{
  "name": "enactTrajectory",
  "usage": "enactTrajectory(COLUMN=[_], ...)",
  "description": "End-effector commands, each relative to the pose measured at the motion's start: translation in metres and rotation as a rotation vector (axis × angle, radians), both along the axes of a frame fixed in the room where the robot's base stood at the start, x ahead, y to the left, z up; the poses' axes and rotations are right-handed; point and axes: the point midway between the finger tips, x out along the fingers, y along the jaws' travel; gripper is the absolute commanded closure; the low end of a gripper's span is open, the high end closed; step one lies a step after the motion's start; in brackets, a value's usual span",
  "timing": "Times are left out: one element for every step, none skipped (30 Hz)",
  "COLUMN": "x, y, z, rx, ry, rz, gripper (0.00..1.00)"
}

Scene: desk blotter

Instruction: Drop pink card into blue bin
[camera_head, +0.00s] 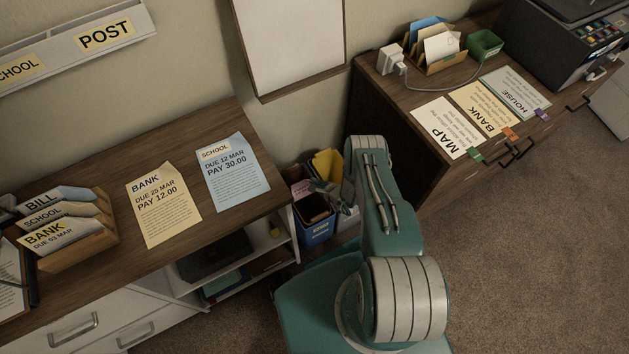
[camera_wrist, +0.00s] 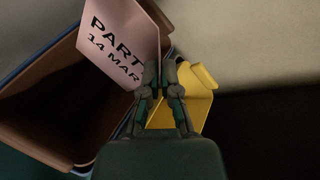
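The pink card, lettered PART and 14 MAR, shows large in the wrist view (camera_wrist: 118,42). It stands tilted, and its top runs out of the frame. My gripper (camera_wrist: 161,72) has its two fingers close together at the card's lower right edge and looks shut on it; the left finger covers part of the lettering. The blue bin (camera_head: 318,235) stands on the floor between the two desks, with my gripper (camera_head: 326,188) over it. Its brown inside (camera_wrist: 62,130) opens below and left of the card in the wrist view. The lower edge of the card is partly hidden.
A yellow folder (camera_head: 328,163) stands upright beside the blue bin. The left desk (camera_head: 105,185) holds a letter rack and two paper bills. The right cabinet (camera_head: 400,95) holds paper sheets, a card holder and a green tray. Carpet at the right is clear.

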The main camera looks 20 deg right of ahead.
Motion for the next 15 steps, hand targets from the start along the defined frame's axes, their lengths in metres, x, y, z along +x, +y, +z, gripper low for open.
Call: enactTrajectory(x=[0.000, 0.000, 0.000, 0.000, 0.000, 0.000, 0.000, 0.000, 0.000, 0.000, 0.000, 0.000, 0.000, 0.000, 0.000], y=[0.000, 0.000, 0.000, 0.000, 0.000, 0.000, 0.000, 0.000, 0.000, 0.000, 0.000, 0.000, 0.000, 0.000, 0.000], z=[-0.002, -0.003, -0.004, -0.005, -0.006, -0.008, -0.009, -0.010, -0.011, -0.012, -0.013, -0.014, -0.015, -0.016, -0.016], rx=[-0.001, 0.000, 0.000, 0.000, 0.000, 0.000, 0.000, 0.000, 0.000, 0.000, 0.000, 0.000, -0.001, -0.001, 0.000], ry=[-0.001, -0.001, 0.000, 0.000, 0.000, 0.000, 0.000, 0.000, 0.000, 0.000, 0.000, -0.001, -0.001, -0.001, -0.001], rz=[0.000, -0.001, 0.000, 0.000, 0.000, 0.000, 0.000, 0.000, 0.000, 0.000, 0.000, -0.001, 0.000, 0.000, -0.001], gripper=[1.00, 1.00, 1.00, 1.00, 1.00, 1.00, 1.00, 1.00, 1.00, 1.00, 1.00, 1.00, 1.00, 1.00, 1.00])
